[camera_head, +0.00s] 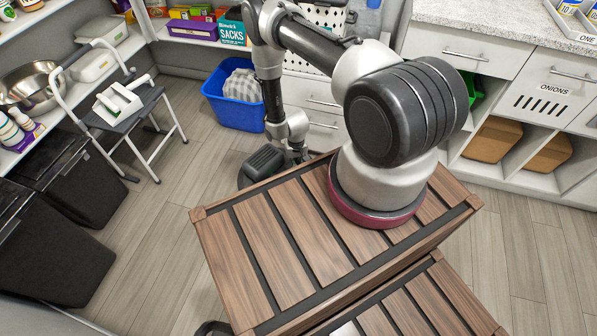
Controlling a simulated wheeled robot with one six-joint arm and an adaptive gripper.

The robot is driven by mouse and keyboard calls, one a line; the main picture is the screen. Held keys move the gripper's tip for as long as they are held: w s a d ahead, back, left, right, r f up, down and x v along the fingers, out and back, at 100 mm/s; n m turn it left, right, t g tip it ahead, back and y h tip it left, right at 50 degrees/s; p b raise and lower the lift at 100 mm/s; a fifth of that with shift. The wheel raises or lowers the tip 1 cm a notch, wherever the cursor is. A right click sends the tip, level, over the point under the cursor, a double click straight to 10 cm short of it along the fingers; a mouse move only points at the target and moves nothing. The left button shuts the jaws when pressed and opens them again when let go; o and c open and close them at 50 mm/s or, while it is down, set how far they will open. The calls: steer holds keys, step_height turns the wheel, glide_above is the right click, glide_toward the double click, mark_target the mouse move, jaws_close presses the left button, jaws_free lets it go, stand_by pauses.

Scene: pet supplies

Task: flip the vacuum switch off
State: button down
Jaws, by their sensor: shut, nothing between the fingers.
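A dark, ridged, rounded object (262,166), which looks like the vacuum, stands on the floor just beyond the far edge of my wooden top. Its lower part is hidden by that edge, and I cannot make out its switch. My gripper (300,155) is at the end of my arm, low down, just right of the dark object. It is shut and empty. It is small and dark here, and I cannot tell whether it touches the object.
A blue bin (238,108) with a grey cloth stands behind. A folding step stool (135,110) and black bins (60,240) are on the left. White drawers and a counter (510,40) line the back and right. The floor (165,225) at left is clear.

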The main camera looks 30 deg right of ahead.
steer(key=shift+f, duration=0.85)
stand_by(0.3)
steer(key=shift+r, duration=3.5)
